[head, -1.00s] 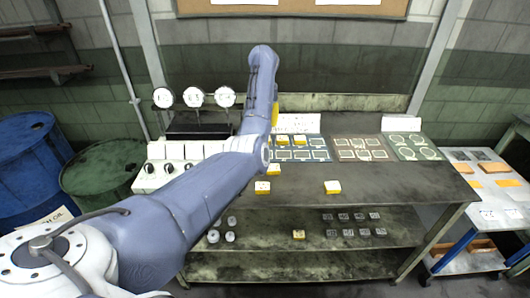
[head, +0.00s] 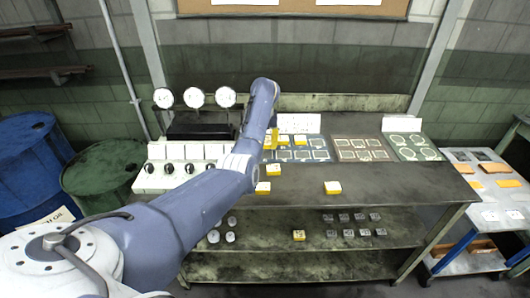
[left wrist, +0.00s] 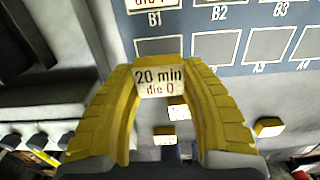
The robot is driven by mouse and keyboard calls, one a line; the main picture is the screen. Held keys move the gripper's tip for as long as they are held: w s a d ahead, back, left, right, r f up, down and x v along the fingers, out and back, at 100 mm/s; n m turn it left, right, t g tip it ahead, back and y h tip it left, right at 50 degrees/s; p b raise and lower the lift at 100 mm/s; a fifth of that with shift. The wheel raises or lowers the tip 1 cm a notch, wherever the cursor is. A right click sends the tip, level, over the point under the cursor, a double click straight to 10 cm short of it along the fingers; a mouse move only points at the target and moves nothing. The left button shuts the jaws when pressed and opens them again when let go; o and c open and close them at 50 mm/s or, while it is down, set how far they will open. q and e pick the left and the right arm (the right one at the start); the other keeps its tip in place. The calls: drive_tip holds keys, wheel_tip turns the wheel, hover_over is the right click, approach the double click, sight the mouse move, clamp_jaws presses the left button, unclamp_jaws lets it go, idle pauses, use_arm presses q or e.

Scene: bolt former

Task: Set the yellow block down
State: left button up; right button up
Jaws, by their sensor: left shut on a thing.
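My left gripper (left wrist: 160,100) has yellow ribbed fingers and is shut on a yellow block (left wrist: 158,62) with a white label reading "20 min die Q". In the left wrist view the held block overlaps the lower edge of an outlined square below B1 on the blue-grey mat (left wrist: 185,22). I cannot tell whether it touches the mat. In the head view the gripper (head: 270,139) is over the left part of the mat, and the held block is hard to separate from the yellow fingers. My right gripper is not in view.
Yellow blocks stand on the mat (head: 300,140) and on the bench nearer me, at the middle (head: 274,170), left (head: 263,188) and right (head: 333,188). Gauges (head: 195,97) and a white knob panel (head: 180,170) stand left. Brown (head: 345,143) and green (head: 396,141) mats lie right.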

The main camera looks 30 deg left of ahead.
sight(265, 156)
use_arm(q)
drive_tip(key=shift+f, duration=2.05)
drive_tip(key=shift+f, duration=0.15)
drive_tip(key=o, duration=1.2)
drive_tip(key=shift+c, duration=0.2)
wheel_tip(265, 156, up, 12)
drive_tip(key=shift+r, duration=0.15)
